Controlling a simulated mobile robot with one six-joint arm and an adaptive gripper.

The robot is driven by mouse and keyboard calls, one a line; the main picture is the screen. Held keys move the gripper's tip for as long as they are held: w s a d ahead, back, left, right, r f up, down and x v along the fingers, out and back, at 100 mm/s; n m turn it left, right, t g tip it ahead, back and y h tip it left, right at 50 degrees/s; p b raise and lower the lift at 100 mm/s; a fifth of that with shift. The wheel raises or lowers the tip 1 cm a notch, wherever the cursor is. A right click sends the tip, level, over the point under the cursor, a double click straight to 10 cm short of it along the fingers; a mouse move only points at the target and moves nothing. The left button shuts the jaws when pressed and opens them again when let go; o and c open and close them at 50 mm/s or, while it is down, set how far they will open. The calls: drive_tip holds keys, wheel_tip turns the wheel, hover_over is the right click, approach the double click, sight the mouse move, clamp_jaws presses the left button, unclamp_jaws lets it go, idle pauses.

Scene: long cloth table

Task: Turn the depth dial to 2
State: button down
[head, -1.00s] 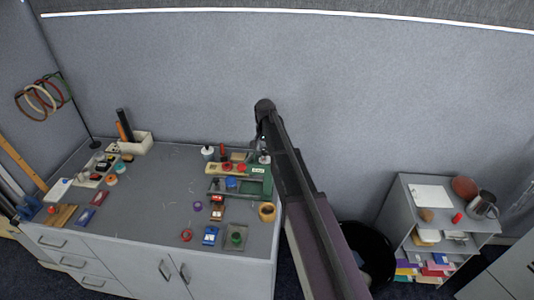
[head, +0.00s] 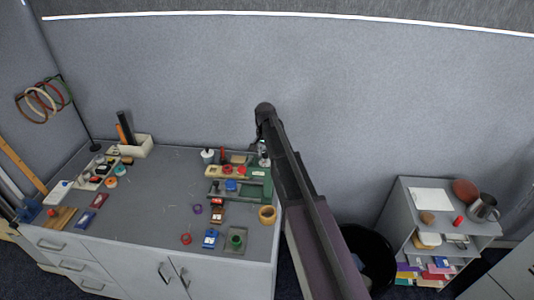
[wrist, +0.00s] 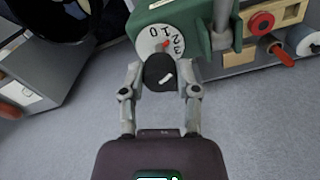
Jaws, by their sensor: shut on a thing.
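The green machine (wrist: 185,12) fills the top middle of the wrist view. On it is a white dial (wrist: 147,41) with black numerals 0, 1, 2 and 3. A red pointer mark (wrist: 166,44) shows on the dial, on the side toward the 1 and 2; its exact setting is hard to read. My gripper (wrist: 160,78) has a finger on each side of the dark dial knob (wrist: 158,72) and is shut on it. In the head view my arm hides most of the machine, and the dial cannot be made out.
A wooden block with a red round part (wrist: 261,23) stands right of the machine. Several small items, including a tape roll (head: 267,214), crowd the grey cabinet top (head: 165,190). A black bin (head: 368,255) and a grey shelf (head: 405,215) stand on the right.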

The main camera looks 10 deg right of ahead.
drive_tip(key=shift+s+d+m, duration=0.1)
drive_tip(key=shift+s+m, duration=0.05)
drive_tip(key=shift+m, duration=1.55)
drive_tip(key=shift+c, duration=1.7)
unclamp_jaws()
drive_tip(key=shift+r, duration=0.1)
